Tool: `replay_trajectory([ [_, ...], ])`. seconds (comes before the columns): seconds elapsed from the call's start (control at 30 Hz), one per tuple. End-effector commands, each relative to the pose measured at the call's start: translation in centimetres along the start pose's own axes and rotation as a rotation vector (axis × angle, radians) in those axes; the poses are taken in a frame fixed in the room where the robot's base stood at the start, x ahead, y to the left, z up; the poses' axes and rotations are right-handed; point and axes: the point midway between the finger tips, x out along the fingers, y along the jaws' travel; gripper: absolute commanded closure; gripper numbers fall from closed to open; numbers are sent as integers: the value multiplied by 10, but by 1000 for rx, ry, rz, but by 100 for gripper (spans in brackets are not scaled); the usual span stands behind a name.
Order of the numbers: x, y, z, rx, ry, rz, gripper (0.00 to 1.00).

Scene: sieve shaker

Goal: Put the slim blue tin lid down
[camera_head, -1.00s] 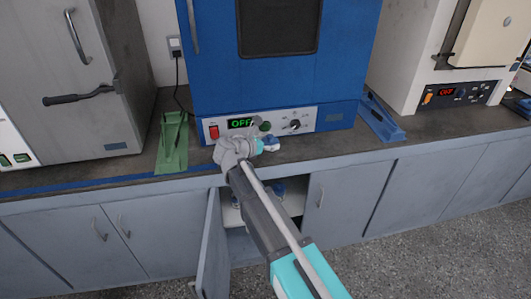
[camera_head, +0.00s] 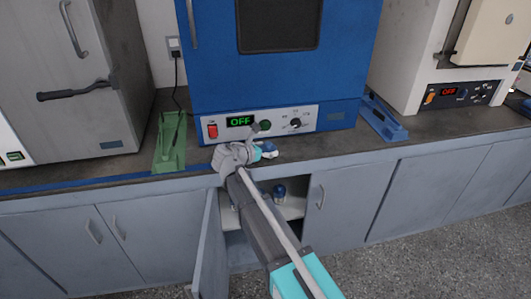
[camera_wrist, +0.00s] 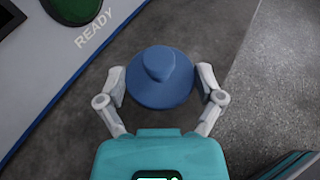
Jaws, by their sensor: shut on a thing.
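The slim blue tin lid (camera_wrist: 160,92) is round with a raised knob and sits between the two fingers of my gripper (camera_wrist: 162,78) in the wrist view. The fingers are shut on its sides. In the head view my gripper (camera_head: 268,151) is small, over the front part of the worktop before the blue oven. The lid cannot be told clearly there. In the wrist view grey worktop lies behind the lid; the gap between them cannot be judged.
The blue oven (camera_head: 275,85) with its "OFF" display stands close behind my gripper. A green holder (camera_head: 171,145) is at left, a blue one (camera_head: 382,118) at right. Below, a cabinet door (camera_head: 209,250) stands open, with a blue-topped tin (camera_head: 279,191) inside. Bare worktop (camera_head: 440,130) lies to the right.

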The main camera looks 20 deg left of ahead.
Motion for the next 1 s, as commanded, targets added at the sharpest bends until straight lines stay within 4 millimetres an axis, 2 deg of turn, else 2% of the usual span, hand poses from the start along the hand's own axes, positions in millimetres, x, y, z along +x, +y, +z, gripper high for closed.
replay_trajectory([
  [0.43,1,0,-4,0,0,0,47],
  [0.47,1,0,-3,0,0,0,13],
  [0.53,1,0,-2,0,0,0,0],
  [1.0,0,0,-2,0,0,1,0],
])
